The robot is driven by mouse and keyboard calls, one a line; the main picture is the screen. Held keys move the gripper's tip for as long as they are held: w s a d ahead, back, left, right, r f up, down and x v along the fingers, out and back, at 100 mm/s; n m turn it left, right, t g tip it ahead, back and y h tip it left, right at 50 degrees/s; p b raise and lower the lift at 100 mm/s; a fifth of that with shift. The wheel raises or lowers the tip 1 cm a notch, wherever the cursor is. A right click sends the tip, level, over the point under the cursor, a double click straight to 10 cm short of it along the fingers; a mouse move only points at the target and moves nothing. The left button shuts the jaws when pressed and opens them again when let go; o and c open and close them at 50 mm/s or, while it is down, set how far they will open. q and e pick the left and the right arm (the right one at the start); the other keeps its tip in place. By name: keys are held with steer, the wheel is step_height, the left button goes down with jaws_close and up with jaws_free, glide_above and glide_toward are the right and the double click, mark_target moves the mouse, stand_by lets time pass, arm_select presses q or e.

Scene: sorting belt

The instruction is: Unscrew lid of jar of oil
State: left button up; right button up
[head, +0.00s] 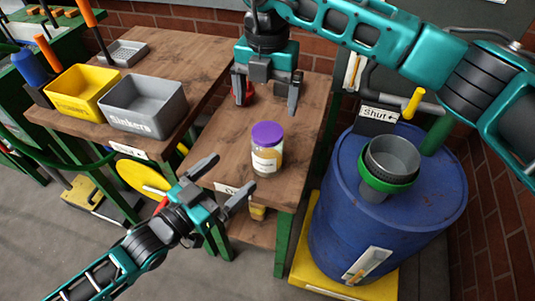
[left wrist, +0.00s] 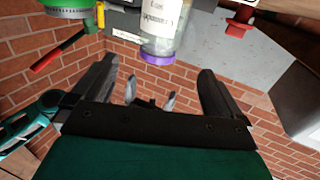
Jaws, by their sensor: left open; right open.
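The jar (head: 267,161), clear with a pale label and a purple lid (head: 267,134), stands upright on the wooden table. The lid sits on the jar. My left gripper (head: 232,172) is open and empty, just left of and in front of the jar, with its fingers pointing towards it. My right gripper (head: 267,105) is open and empty, above and behind the jar, with its fingers pointing down. In the left wrist view the jar (left wrist: 165,25) appears upside down, beyond the open fingers of my left gripper (left wrist: 158,82), its lid (left wrist: 170,58) lowest.
A yellow bin (head: 80,92) and a grey bin labelled Sinkers (head: 145,105) stand on the left bench. A blue barrel (head: 335,215) with a green-rimmed funnel (head: 388,182) is to the right. A red object (head: 237,85) is partly hidden behind my right gripper.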

mark_target(268, 141)
steer(key=shift+w+d+r, duration=0.1)
steer(key=shift+d, duration=0.05)
arm_select(q)
steer(key=x, duration=1.2)
steer(key=shift+w+d, duration=0.3)
steer(key=shift+c, duration=0.4)
steer(key=c, duration=1.5)
jaws_close()
arm_select(e)
steer(key=shift+m, duration=0.6)
steer(key=m, duration=0.6)
steer(key=shift+m, duration=0.3)
steer(key=m, duration=0.5)
steer(key=shift+m, duration=0.3)
steer(key=shift+f, duration=4.05)
steer(key=shift+c, duration=0.3)
